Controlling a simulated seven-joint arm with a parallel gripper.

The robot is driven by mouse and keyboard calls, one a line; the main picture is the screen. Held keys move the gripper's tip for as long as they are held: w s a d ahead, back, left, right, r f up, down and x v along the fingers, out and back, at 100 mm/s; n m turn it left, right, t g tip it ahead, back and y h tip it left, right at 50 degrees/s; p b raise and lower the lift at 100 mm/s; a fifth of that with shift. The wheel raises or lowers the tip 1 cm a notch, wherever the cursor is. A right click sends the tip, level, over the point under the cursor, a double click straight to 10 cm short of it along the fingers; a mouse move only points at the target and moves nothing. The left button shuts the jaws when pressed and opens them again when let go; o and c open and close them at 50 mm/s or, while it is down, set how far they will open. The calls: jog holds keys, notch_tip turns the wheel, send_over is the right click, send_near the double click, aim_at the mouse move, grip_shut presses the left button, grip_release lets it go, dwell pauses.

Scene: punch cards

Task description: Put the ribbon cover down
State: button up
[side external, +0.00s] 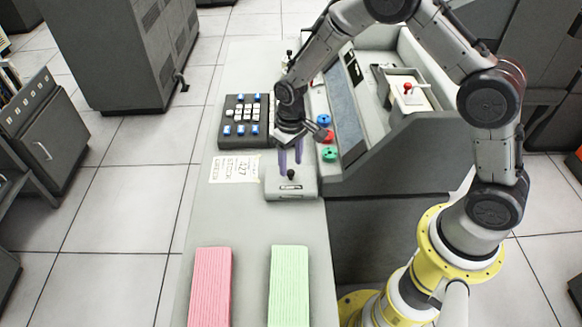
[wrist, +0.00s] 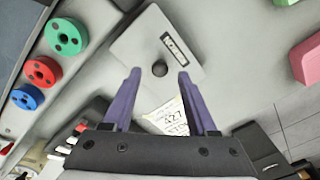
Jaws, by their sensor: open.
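The ribbon cover (side external: 276,184) is a flat grey box with a dark round knob and a small label plate. It rests on the light grey desk (side external: 235,222), and the wrist view shows it from above (wrist: 140,48). My gripper (side external: 291,168) hangs over the cover, pointing down. Its two purple fingers are apart, one on each side of the knob (wrist: 160,68), with clear gaps in the wrist view. Whether the fingertips are at knob height or slightly above is hard to tell.
A paper note (side external: 234,169) and a keypad (side external: 245,120) lie left of and behind the cover. Blue, red and green spools (side external: 328,154) are beside the console. Pink (side external: 210,285) and green (side external: 289,285) card stacks stand in front. Desk between stacks and cover is clear.

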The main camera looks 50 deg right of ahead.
aim_at(291, 172)
notch_tip(291, 172, up, 10)
jog(key=shift+f, duration=0.2)
jog(key=s+d+r+t, duration=0.2)
jog(key=s+r, duration=0.4)
jog(key=r, duration=0.4)
jog(key=s+d+r+t, duration=0.1)
jog(key=s+r, duration=0.2)
jog(key=s, duration=0.7)
jog(key=s+d+r+t, duration=0.1)
jog(key=s+r+t, duration=0.1)
jog(key=s, duration=0.8)
jog(key=shift+r+t, duration=0.3)
jog(key=shift+r, duration=0.6)
jog(key=shift+d, duration=0.1)
